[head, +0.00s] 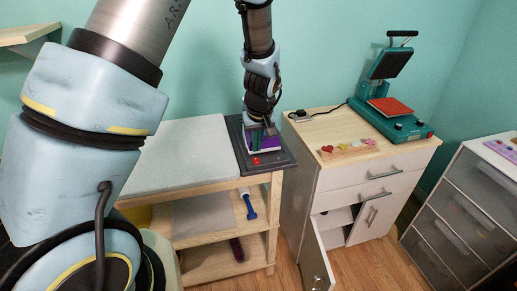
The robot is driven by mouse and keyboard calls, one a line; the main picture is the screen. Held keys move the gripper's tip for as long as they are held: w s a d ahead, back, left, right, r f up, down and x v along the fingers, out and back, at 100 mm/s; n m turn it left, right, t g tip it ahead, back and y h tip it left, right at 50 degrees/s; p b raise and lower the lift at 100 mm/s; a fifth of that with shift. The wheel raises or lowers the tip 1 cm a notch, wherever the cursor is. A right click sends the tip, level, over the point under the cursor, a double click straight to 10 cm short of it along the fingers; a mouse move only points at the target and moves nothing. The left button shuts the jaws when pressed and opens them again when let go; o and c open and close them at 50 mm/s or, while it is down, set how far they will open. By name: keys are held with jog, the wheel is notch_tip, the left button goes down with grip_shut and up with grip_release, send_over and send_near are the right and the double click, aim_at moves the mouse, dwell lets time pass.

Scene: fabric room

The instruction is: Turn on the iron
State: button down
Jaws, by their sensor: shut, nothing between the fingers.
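A small purple and green device (262,143), which looks like the iron, sits on a dark plate (282,158) at the right end of the padded board. A small red spot, perhaps a button or light, shows at its front on the plate. My gripper (269,128) points down right over the device and partly covers it. The gripper is shut with nothing in it. I cannot tell whether its fingertips touch the device, and its far side is hidden.
A wooden cabinet (330,180) with a door ajar stands to the right, with a teal heat press (390,118) and small colored pieces (347,147) on top. A grey drawer unit (465,205) is at far right. Below the padded board (185,155) are shelves.

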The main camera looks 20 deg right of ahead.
jog(key=s+b+v, duration=0.2)
jog(key=b+v, duration=0.2)
jog(key=v, duration=0.6)
jog(key=shift+f, duration=0.25)
jog(key=shift+s+a, duration=0.1)
jog(key=shift+a, duration=0.1)
jog(key=s+a+g, duration=0.1)
jog(key=s+a, duration=0.1)
jog(key=a, duration=2.8)
jog(key=shift+s, duration=0.25)
jog(key=shift+r, duration=0.1)
